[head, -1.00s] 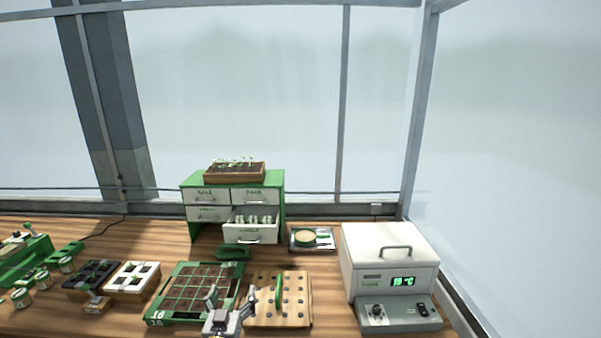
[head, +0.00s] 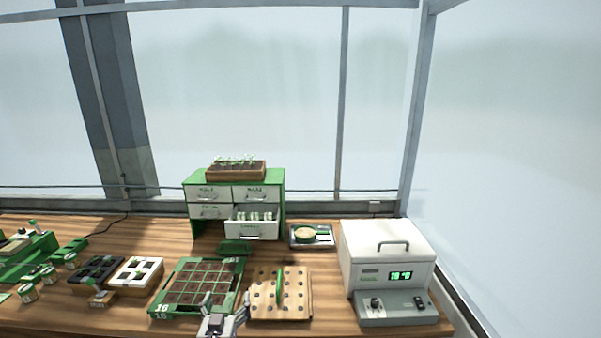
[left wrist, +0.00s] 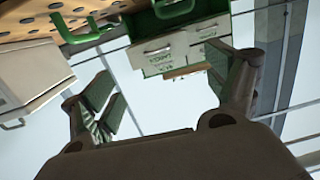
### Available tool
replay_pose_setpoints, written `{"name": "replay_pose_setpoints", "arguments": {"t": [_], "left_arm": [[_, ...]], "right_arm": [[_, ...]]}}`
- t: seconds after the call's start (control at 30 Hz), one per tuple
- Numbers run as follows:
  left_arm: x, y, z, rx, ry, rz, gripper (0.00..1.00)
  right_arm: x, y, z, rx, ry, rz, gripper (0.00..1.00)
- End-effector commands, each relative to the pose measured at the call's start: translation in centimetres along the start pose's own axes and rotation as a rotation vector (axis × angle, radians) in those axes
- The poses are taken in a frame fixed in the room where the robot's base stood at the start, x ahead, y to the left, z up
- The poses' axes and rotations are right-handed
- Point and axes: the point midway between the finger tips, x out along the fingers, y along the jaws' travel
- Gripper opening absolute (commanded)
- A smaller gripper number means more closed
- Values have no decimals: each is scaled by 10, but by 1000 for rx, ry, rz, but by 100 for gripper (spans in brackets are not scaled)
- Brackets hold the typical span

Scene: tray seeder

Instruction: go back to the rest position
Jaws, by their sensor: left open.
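My left gripper (head: 223,308) is at the bottom middle of the head view, in front of the near edge of the green seed tray (head: 200,286) and the wooden peg board (head: 296,309). In the left wrist view its two fingers (left wrist: 165,92) stand wide apart with nothing between them. The peg board with its green handle (head: 281,287) lies flat to the right of the tray. My right gripper does not show in either view.
A green cabinet (head: 277,178) with an open lower drawer (head: 251,231) stands at the back, a planter on top. A white heating box (head: 387,256) is at the right. White (head: 136,275) and black (head: 96,272) cell trays and several small pots are at the left.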

Motion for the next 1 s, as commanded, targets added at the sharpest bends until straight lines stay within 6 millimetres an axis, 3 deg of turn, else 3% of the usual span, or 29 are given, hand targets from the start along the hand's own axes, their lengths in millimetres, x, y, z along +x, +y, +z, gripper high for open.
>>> {"name": "replay_pose_setpoints", "arguments": {"t": [0.27, 0.47, 1.0], "left_arm": [[-17, -14, 20, 5, -124, -34, 87], [-42, -26, 44, 16, -278, -58, 87], [-141, -36, 98, 67, -728, -21, 87]], "right_arm": [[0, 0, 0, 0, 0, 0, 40], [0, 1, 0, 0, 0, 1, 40], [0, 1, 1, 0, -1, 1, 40]]}}
